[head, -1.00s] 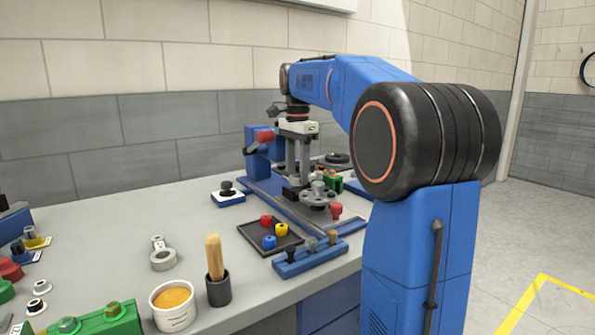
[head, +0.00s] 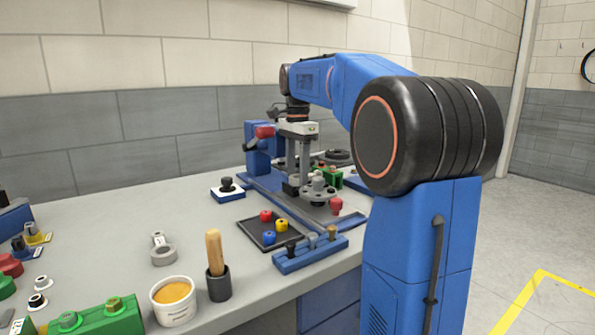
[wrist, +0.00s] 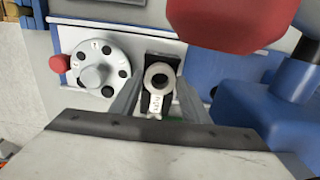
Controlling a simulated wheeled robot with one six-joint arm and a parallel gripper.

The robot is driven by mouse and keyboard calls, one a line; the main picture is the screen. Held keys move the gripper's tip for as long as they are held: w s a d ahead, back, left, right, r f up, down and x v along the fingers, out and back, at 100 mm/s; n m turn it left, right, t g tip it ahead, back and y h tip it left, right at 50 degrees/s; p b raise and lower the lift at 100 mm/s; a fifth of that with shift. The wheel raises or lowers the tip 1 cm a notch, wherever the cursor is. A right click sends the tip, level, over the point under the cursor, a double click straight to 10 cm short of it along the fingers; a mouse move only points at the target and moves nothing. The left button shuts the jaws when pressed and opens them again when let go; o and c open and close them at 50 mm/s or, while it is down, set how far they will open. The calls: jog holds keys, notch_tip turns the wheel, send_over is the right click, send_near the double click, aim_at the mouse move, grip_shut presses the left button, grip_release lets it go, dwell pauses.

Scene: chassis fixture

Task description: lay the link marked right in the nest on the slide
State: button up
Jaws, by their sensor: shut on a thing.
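My gripper (wrist: 158,98) is shut on a light grey link (wrist: 158,104), with one finger on each side of it. The link's ring end points up in the wrist view; dark marking on its flat part is too small to read surely. A black block, seemingly the nest (wrist: 152,60), shows directly under and around the link. I cannot tell whether the link touches it. In the head view my gripper (head: 298,180) points down over the slide (head: 262,188), and the held link is not clearly visible there. Another grey link (head: 163,255) lies on the bench at left.
A round holed plate with a knob (wrist: 92,75) sits left of the nest. A red knob (wrist: 235,18) and blue clamp body (wrist: 285,95) stand close on the right. In front are a dark tray (head: 262,240), a blue rack (head: 310,254) and a cup (head: 174,302).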

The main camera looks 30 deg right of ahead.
jog(key=shift+f, duration=0.35)
dwell(0.6)
jog(key=o, duration=0.6)
jog(key=shift+c, duration=0.2)
jog(key=shift+r, duration=0.1)
jog(key=shift+r, duration=1.4)
jog(key=o, duration=0.6)
